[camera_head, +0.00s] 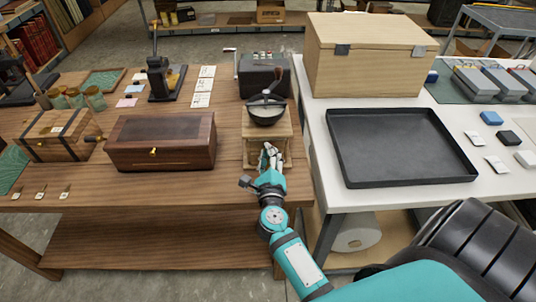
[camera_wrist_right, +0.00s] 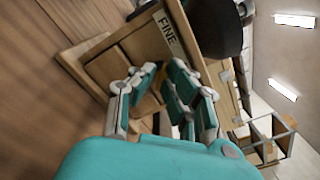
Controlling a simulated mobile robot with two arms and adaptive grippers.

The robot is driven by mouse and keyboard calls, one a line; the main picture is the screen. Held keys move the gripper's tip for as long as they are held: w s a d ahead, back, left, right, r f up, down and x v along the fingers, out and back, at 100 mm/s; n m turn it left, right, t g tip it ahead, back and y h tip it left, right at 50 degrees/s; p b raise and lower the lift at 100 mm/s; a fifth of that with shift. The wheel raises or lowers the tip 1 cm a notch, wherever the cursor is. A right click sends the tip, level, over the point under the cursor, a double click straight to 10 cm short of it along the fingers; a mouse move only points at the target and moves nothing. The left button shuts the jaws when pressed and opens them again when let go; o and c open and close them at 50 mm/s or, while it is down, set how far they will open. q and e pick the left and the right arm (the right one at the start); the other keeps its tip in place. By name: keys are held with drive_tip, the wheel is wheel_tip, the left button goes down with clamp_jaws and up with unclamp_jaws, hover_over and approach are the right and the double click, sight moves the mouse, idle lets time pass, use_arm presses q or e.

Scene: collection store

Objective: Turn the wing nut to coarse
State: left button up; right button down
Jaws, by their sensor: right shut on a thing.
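The hand grinder (camera_head: 255,126) is a wooden box with a black bowl and a crank on top, at the front right of the wooden table. In the right wrist view its wooden body (camera_wrist_right: 104,70) fills the upper middle, with a label reading FINE (camera_wrist_right: 166,34) near its upper edge. My right gripper (camera_head: 268,153) is at the grinder's front face. In the right wrist view its fingers (camera_wrist_right: 161,82) are closed around a small part there, the wing nut, mostly hidden between them; a yellowish bit shows. No COARSE label can be made out. My left gripper is out of view.
A dark wooden chest (camera_head: 160,142) stands left of the grinder and a dark box (camera_head: 262,75) behind it. To the right, a white table holds a black tray (camera_head: 400,150) and a large wooden box (camera_head: 362,60). Bare tabletop lies in front of the chest.

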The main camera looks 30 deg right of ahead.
drive_tip(key=shift+f, duration=0.1)
drive_tip(key=c, duration=1.6)
unclamp_jaws()
drive_tip(key=shift+c, duration=0.2)
drive_tip(key=shift+s, duration=0.1)
drive_tip(key=v, duration=1.2)
